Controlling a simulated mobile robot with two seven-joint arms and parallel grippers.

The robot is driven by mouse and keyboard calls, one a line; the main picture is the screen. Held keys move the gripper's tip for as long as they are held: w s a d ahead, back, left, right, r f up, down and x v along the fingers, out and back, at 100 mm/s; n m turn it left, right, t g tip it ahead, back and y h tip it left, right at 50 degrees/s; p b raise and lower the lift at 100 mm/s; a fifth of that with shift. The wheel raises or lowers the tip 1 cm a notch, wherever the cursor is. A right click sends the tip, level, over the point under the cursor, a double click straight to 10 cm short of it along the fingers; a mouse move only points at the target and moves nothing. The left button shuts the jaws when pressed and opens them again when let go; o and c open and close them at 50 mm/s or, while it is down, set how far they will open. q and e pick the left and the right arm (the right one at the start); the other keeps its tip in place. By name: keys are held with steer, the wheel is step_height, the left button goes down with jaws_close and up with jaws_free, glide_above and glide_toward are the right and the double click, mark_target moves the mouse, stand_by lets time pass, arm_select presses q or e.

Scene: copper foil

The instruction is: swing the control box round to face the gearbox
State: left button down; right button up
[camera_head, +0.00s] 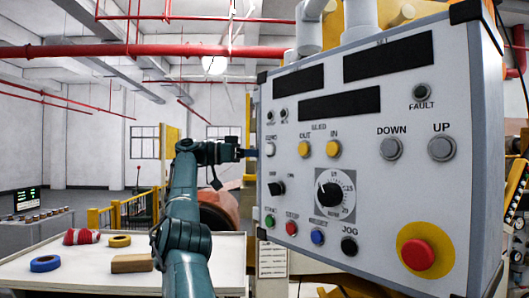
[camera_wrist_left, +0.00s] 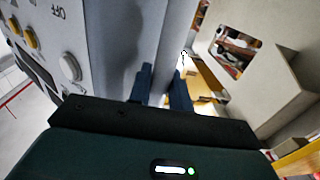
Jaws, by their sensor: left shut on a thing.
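The control box (camera_head: 370,130) is a large light-grey panel filling the right half of the head view. Its face, with dark displays, buttons, a dial and a red emergency button, is turned toward my head camera and angled to the left. My left gripper (camera_head: 250,153) is at the box's left edge. In the left wrist view its two dark fingers (camera_wrist_left: 163,88) are shut on the edge of the control box (camera_wrist_left: 115,45); the exact contact is partly hidden. I cannot identify a gearbox for certain. My right gripper is not in view.
A copper-coloured rounded thing (camera_head: 220,207) is behind my arm. Yellow railings (camera_head: 125,208) stand behind.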

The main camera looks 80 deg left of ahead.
arm_select(q)
steer(key=shift+w+f, duration=0.2)
steer(key=shift+f, duration=0.05)
steer(key=c, duration=1.7)
jaws_free()
steer(key=o, duration=0.3)
steer(key=shift+w+a, duration=0.2)
steer(key=shift+w, duration=0.05)
steer(key=shift+o, duration=0.3)
steer(key=shift+s+d+r, duration=0.1)
steer(key=shift+s+r, duration=0.1)
steer(key=shift+s, duration=0.05)
